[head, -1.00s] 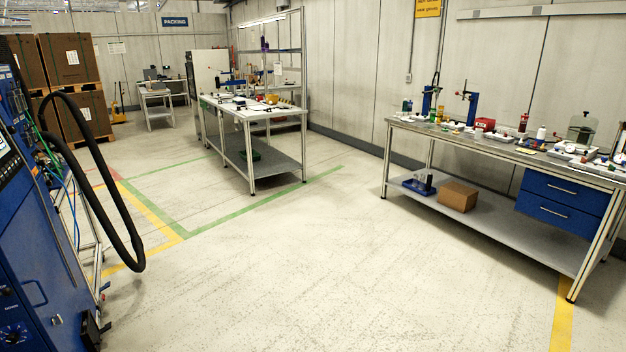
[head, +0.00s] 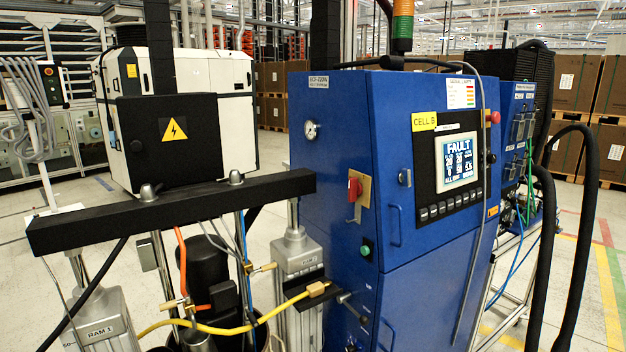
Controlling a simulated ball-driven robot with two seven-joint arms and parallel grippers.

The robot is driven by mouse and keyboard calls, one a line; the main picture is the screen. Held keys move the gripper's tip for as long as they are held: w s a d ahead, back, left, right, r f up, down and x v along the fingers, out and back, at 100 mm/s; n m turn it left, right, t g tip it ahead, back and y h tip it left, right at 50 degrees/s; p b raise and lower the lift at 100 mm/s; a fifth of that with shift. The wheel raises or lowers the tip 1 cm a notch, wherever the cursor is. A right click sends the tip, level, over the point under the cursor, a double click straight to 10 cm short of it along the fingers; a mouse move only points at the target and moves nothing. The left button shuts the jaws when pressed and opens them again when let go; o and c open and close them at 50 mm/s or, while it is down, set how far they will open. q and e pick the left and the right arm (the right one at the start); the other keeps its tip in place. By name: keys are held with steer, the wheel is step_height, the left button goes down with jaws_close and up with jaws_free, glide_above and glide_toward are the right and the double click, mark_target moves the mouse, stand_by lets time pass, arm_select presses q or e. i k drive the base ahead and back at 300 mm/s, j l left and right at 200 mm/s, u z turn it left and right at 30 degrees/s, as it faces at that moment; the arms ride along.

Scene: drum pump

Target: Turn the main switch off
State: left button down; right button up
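A blue control cabinet (head: 340,122) marked CELL B stands in the middle of the head view. On its left side is a red switch handle (head: 354,189) on a yellowish plate, which looks like the main switch. I cannot read its position. A green button (head: 365,250) sits below it. The cabinet's front has a lit screen (head: 459,161) that reads FAULT. Neither of my grippers is in view.
A black beam (head: 175,212) on upright posts crosses the left foreground, before a black box (head: 165,135) with a warning triangle. A yellow hose (head: 225,327) runs low to the cabinet. Thick black hoses (head: 585,240) hang at the right, with cartons (head: 578,78) behind.

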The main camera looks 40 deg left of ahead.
mark_target(355, 188)
steer(key=i+j+u, duration=0.15)
steer(key=i+u, duration=0.6)
steer(key=i, duration=0.2)
